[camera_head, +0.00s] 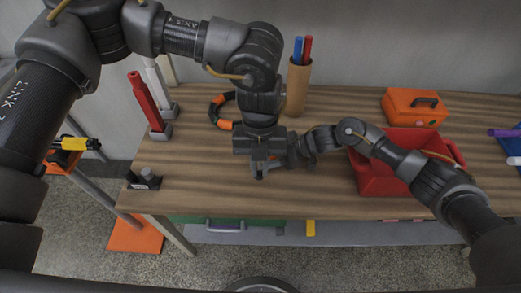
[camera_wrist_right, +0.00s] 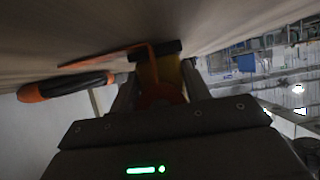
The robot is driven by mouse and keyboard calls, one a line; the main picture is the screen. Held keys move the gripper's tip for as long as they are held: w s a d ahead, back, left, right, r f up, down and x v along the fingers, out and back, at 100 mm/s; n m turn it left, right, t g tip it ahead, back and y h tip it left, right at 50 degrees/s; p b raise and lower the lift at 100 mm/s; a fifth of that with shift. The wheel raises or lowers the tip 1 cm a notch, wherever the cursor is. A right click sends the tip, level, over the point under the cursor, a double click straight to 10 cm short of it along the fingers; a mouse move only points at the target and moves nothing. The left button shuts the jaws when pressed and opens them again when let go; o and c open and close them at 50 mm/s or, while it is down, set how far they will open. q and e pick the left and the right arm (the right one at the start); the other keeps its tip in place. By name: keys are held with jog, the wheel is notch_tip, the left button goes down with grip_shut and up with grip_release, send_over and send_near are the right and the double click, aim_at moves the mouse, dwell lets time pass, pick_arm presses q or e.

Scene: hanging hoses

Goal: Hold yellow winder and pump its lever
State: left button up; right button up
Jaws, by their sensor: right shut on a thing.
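The yellow winder (camera_wrist_right: 168,72) is between the fingers of my right gripper (camera_wrist_right: 160,85) in the right wrist view, close to the wooden surface. A thin orange bar (camera_wrist_right: 115,56), which may be its lever, extends left from it under a dark piece. In the head view the winder is mostly hidden behind the grippers; only a small orange bit (camera_head: 272,157) shows. My left gripper (camera_head: 264,170) points down over the table's front middle, right beside my right gripper (camera_head: 290,158). Its fingertips are too small and overlapped to tell whether they are open or touch the winder.
On the wooden table (camera_head: 340,115) are a black-and-orange ring (camera_head: 217,110), a brown tube holder (camera_head: 298,88), a red bin (camera_head: 385,182), an orange case (camera_head: 412,105) and a red upright tool (camera_head: 146,100). A yellow-and-black item (camera_head: 72,143) rests on a stand at the left.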

pick_arm(q)
jog(key=shift+r, duration=0.1)
jog(key=shift+w+r, duration=0.35)
jog(key=shift+r, duration=0.45)
jog(key=shift+w+r, duration=0.3)
jog(key=shift+r, duration=0.45)
jog(key=shift+f, duration=0.15)
jog(key=shift+s+f, duration=0.25)
jog(key=shift+f, duration=0.7)
jog(key=shift+s+f, duration=0.25)
jog(key=shift+f, duration=0.65)
